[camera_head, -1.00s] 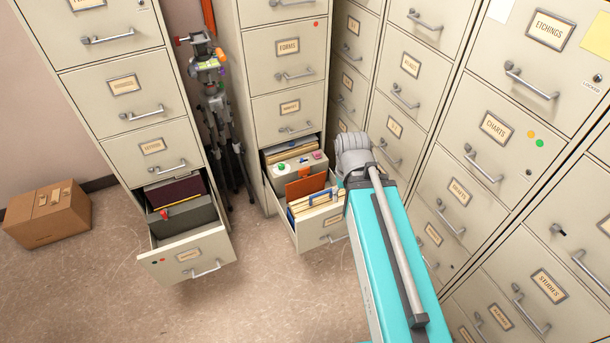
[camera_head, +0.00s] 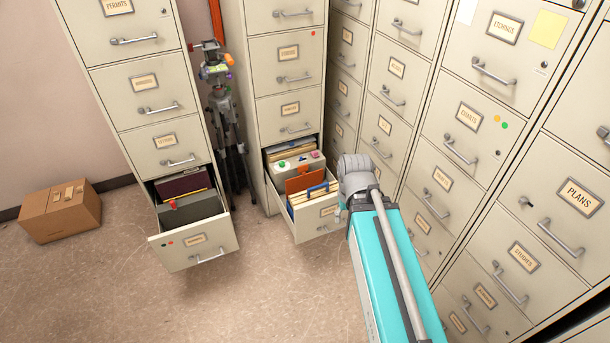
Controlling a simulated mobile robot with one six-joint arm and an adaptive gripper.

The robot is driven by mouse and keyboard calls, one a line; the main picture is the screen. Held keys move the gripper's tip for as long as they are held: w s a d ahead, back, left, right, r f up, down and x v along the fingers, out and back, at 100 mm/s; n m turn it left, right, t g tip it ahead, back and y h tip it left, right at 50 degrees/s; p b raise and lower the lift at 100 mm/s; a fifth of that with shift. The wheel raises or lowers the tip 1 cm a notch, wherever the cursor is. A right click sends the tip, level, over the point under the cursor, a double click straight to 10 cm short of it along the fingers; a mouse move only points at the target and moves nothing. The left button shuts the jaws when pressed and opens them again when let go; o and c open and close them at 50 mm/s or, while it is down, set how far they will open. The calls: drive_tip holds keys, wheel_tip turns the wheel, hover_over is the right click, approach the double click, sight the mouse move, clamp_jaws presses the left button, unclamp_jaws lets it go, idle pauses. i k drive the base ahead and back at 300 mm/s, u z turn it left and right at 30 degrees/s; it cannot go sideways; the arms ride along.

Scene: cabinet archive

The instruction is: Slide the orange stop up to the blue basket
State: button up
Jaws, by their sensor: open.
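An orange upright plate (camera_head: 299,184), which looks like the orange stop, stands in the open drawer (camera_head: 318,221) of the middle cabinet. A blue bar-like piece (camera_head: 318,190) is just in front of it and to the right, over cream folders; I cannot tell whether it is part of the blue basket. A small gap with folders seems to lie between the two. My teal arm reaches in from the lower right, its grey joint beside the drawer's right side. My gripper is not clearly visible; the arm hides that area.
Another open drawer (camera_head: 195,247) holds dark files at left. A tripod (camera_head: 225,115) stands between the cabinets. A cardboard box (camera_head: 60,211) lies far left. Closed cabinets (camera_head: 470,130) line the right.

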sight(299, 184)
drive_tip(key=u, duration=0.35)
drive_tip(key=i, duration=1.2)
drive_tip(key=z, duration=0.3)
